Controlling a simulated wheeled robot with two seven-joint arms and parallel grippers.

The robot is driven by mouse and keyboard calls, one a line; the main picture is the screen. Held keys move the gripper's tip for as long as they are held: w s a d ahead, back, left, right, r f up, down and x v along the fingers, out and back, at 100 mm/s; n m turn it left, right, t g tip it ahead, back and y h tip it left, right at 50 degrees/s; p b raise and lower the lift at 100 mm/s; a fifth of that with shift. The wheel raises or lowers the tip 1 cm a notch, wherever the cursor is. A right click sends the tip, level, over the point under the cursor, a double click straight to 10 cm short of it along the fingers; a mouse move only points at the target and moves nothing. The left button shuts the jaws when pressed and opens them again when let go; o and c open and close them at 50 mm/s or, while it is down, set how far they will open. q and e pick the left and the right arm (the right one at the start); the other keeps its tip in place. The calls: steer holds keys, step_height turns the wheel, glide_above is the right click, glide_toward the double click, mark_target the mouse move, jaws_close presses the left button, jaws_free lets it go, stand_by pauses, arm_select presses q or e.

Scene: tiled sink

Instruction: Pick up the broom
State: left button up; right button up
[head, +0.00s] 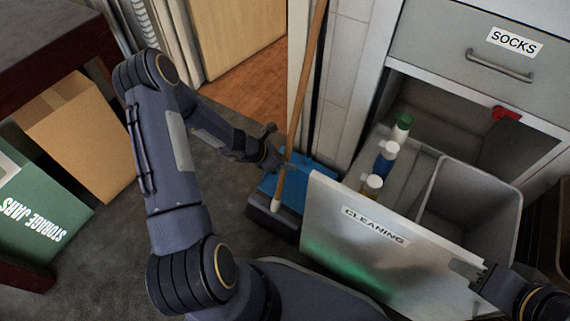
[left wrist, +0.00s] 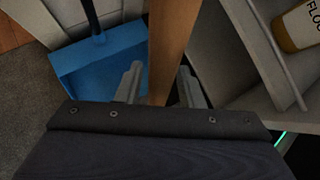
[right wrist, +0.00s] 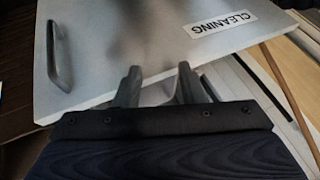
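The broom has a long wooden handle (head: 305,80) that leans upright beside the cabinet. Its dark head (head: 272,220) rests on the floor, next to the open drawer front. My left gripper (head: 281,148) is at the lower part of the handle. In the left wrist view the handle (left wrist: 167,45) runs between my left fingers (left wrist: 160,88), which look spread around it; contact is not clear. My right gripper (head: 463,268) is at the far right end of the drawer front. In the right wrist view its fingers (right wrist: 157,84) are apart with nothing gripped between them.
A blue dustpan (head: 268,184) stands just behind the broom; it also shows in the left wrist view (left wrist: 95,68). The open CLEANING drawer (head: 345,238) holds bottles (head: 385,158) and a grey bin (head: 470,195). Boxes (head: 85,135) stand at left. Grey floor lies between.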

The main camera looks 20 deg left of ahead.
arm_select(q)
jaws_close()
steer(key=shift+r, duration=0.1)
